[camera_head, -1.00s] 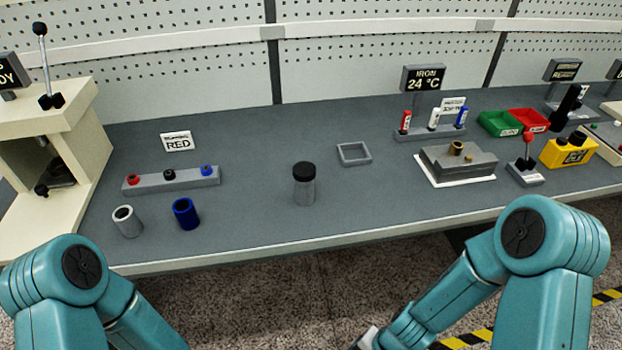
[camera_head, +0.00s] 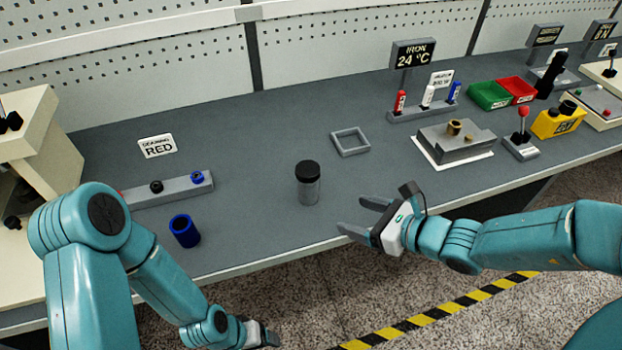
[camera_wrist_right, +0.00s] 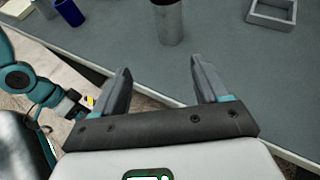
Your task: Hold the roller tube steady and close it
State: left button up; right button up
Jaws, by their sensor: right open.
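The roller tube (camera_head: 308,190) is a grey cylinder with a black cap (camera_head: 307,169). It stands upright on the bench near its front edge. In the right wrist view the tube's lower part (camera_wrist_right: 169,25) shows ahead of the fingers, and its top is cut off by the frame. My right gripper (camera_head: 354,216) is open and empty, to the right of the tube and apart from it, with its fingers pointing towards it. My left gripper (camera_head: 272,338) hangs low in front of the bench, at the bottom of the head view; its jaws are too small to judge.
A blue cup (camera_head: 184,231) stands left of the tube, and a grey rack (camera_head: 176,190) lies behind it. An empty square frame (camera_head: 350,142) lies behind and right of the tube. A grey block (camera_head: 452,143) sits further right. The bench around the tube is clear.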

aim_at(313, 190)
jog(key=shift+m+t, duration=0.4)
jog(key=x, duration=0.3)
jog(key=r+x, duration=0.1)
jog(key=x, duration=0.3)
jog(key=w+x, duration=0.1)
jog(key=x, duration=0.2)
jog(key=shift+w+a+r, duration=0.1)
jog(key=shift+a+r, duration=0.05)
jog(key=shift+r, duration=0.1)
jog(key=shift+w+a+f, duration=0.15)
jog(key=shift+w+f, duration=0.05)
jog(key=shift+w, duration=0.15)
pick_arm(q)
jog(key=shift+w+r, duration=0.3)
jog(key=shift+a, duration=0.1)
pick_arm(e)
jog(key=shift+s, duration=0.1)
pick_arm(q)
jog(key=shift+p, duration=0.3)
pick_arm(e)
jog(key=shift+a, duration=0.1)
